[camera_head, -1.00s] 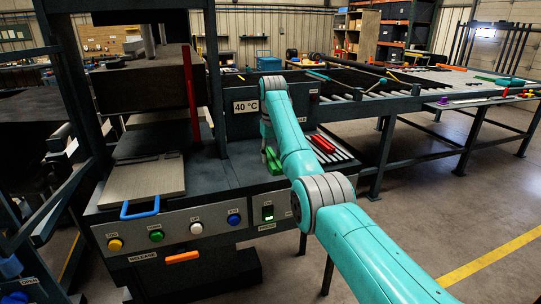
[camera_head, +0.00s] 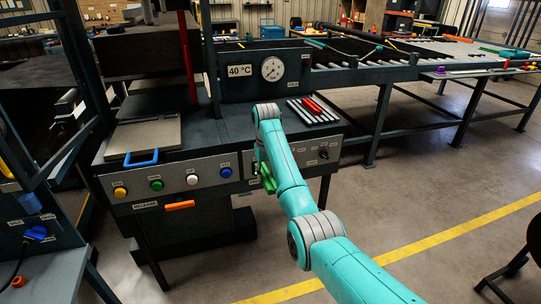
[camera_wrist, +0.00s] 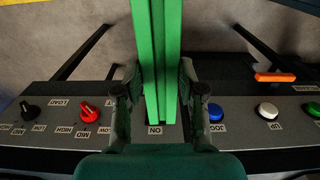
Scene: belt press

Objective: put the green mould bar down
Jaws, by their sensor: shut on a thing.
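The green mould bar (camera_wrist: 158,45) runs upright through the wrist view, between the two fingers of my gripper (camera_wrist: 160,95). My gripper is shut on it. In the head view the green bar (camera_head: 267,178) shows small at the end of my arm, in front of the press's control panel. It covers part of the panel there. In the wrist view the panel's face, with a label reading ON, lies beyond the bar's lower end. I cannot tell whether the bar touches the panel.
Red and pale bars (camera_head: 312,110) lie on the press bench's right part. A gauge (camera_head: 271,69) and a 40 °C sign (camera_head: 239,71) stand behind. The panel has yellow, green, white and blue buttons and an orange release handle (camera_head: 180,205). A roller conveyor (camera_head: 340,78) extends right.

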